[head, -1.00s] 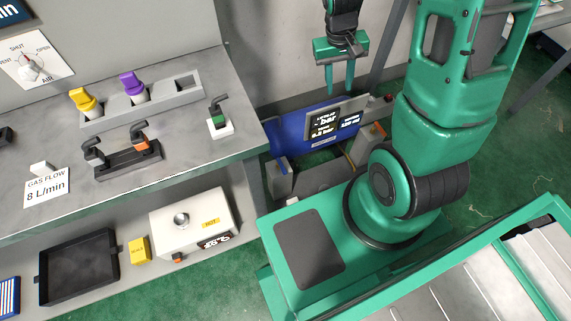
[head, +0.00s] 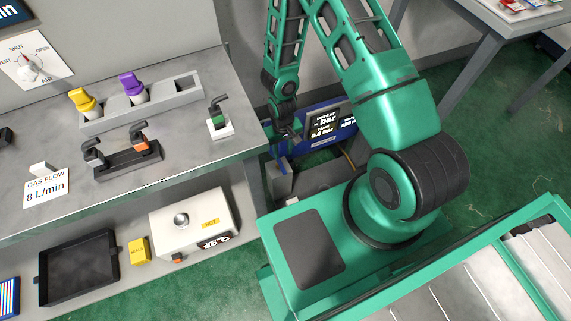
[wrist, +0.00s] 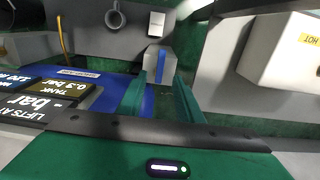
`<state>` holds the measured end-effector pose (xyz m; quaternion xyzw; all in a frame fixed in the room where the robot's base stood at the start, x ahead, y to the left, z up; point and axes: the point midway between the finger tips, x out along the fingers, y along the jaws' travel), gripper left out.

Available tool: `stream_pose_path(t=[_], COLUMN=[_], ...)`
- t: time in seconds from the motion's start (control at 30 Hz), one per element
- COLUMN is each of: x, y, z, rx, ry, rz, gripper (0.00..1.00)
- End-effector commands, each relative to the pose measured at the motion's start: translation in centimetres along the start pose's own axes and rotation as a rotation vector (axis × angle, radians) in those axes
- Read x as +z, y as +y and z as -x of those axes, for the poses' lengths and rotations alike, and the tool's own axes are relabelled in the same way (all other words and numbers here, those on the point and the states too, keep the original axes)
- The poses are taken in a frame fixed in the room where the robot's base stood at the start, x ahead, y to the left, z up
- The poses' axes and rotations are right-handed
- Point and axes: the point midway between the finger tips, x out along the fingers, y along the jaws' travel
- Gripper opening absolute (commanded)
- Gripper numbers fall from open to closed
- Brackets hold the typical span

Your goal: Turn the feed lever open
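No label reading "feed" is legible, so I cannot tell which lever is the feed lever. In the wrist view a grey block with a blue bar (wrist: 160,65) lies just beyond my fingertips; the same grey block shows in the head view (head: 278,179). My gripper (head: 285,132) is low beside the bench's right end, pointing down. In the wrist view its two green fingers (wrist: 163,90) stand apart with a gap between them, and the blue bar lines up with that gap. I cannot tell whether they touch it. The bench carries a green-collared black lever (head: 217,115) and an orange-collared one (head: 141,139).
A blue panel with displays (head: 325,132) stands beside my gripper. The grey bench (head: 190,150) is close on the left, with a white HOT box (head: 195,222) on its lower shelf. A mug (wrist: 115,17) shows in the wrist view.

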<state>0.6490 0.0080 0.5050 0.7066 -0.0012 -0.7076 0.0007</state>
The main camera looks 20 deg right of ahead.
Motion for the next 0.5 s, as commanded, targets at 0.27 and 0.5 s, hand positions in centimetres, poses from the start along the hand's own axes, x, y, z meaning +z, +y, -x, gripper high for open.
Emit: stream_pose_path(t=[0.27,0.5], x=[0.2,0.2], y=[-0.2,-0.2], z=[-2.5,-6.2], rx=[-0.003,-0.003], ry=[-0.002,-0.002], rz=[0.001,0.0], gripper=[0.33,0.33])
